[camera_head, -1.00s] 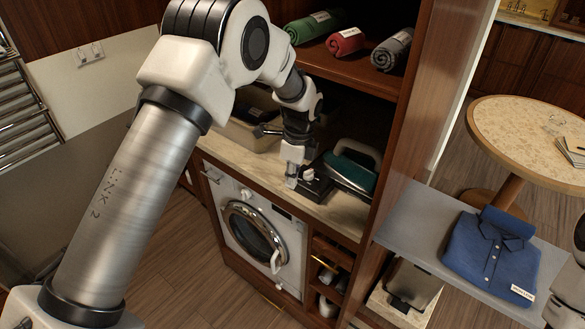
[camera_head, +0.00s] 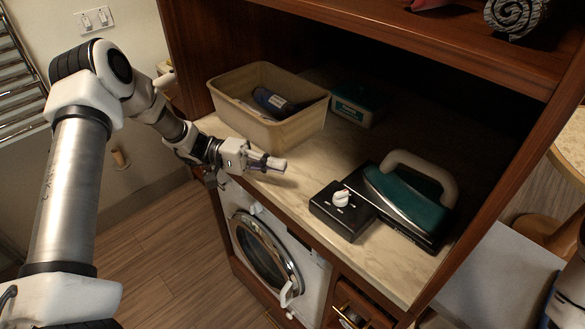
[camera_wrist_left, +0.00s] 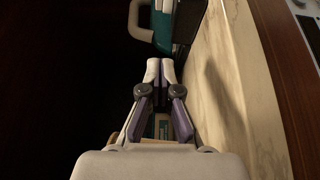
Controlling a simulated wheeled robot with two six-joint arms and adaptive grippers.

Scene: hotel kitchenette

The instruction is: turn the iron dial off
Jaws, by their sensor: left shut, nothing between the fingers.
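The iron dial is a white knob (camera_head: 341,198) on a black box (camera_head: 336,213) near the counter's front edge. Its exact setting is too small to read. The iron (camera_head: 404,196), teal with a pale handle, lies on its dark stand right of the box, and shows in the left wrist view (camera_wrist_left: 162,25). My left gripper (camera_head: 277,163) is shut and empty above the counter, left of the dial and apart from it. Its closed fingertips show in the left wrist view (camera_wrist_left: 159,70). My right gripper is not in view.
A beige bin (camera_head: 300,124) holding a dark bottle (camera_head: 268,99) stands behind my left gripper. A teal box (camera_head: 357,103) sits at the back. A shelf (camera_head: 480,52) overhangs the counter (camera_head: 300,195). The washing machine (camera_head: 262,240) is below. Counter between gripper and dial is clear.

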